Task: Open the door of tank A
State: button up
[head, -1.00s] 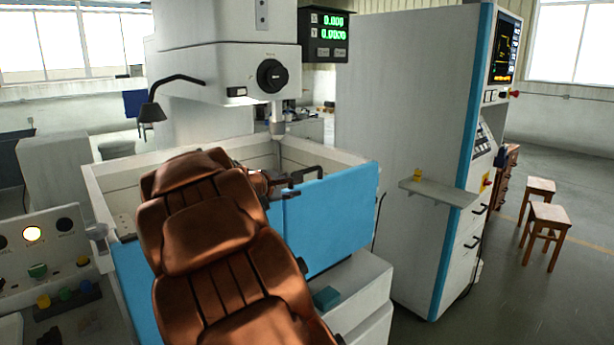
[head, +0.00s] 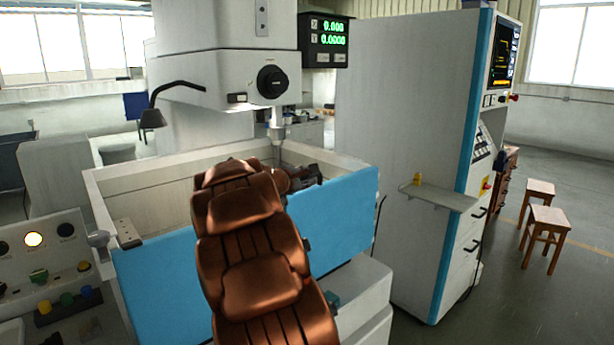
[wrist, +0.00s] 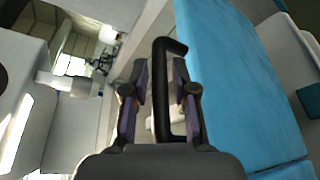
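The machine's tank has a pale rim (head: 150,180) and a blue front, seen as a left part (head: 165,280) and a right part (head: 345,215) on either side of my arm. No letter A is readable. In the wrist view the blue panel (wrist: 235,80) runs along the right, with a black loop handle (wrist: 160,95) at its edge. My gripper (wrist: 160,82) is open, one finger on each side of the handle's long bar, with narrow gaps visible. In the head view my arm hides most of the gripper and the handle.
The machine head (head: 225,75) hangs over the tank. A grey control cabinet (head: 400,120) with a small shelf (head: 437,196) stands to the right. A button panel (head: 40,265) is at the left. Two wooden stools (head: 545,230) stand on open floor at far right.

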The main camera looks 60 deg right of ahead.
jog(key=shift+d, duration=0.25)
jog(key=shift+c, duration=0.3)
grip_shut()
jog(key=shift+f, duration=0.1)
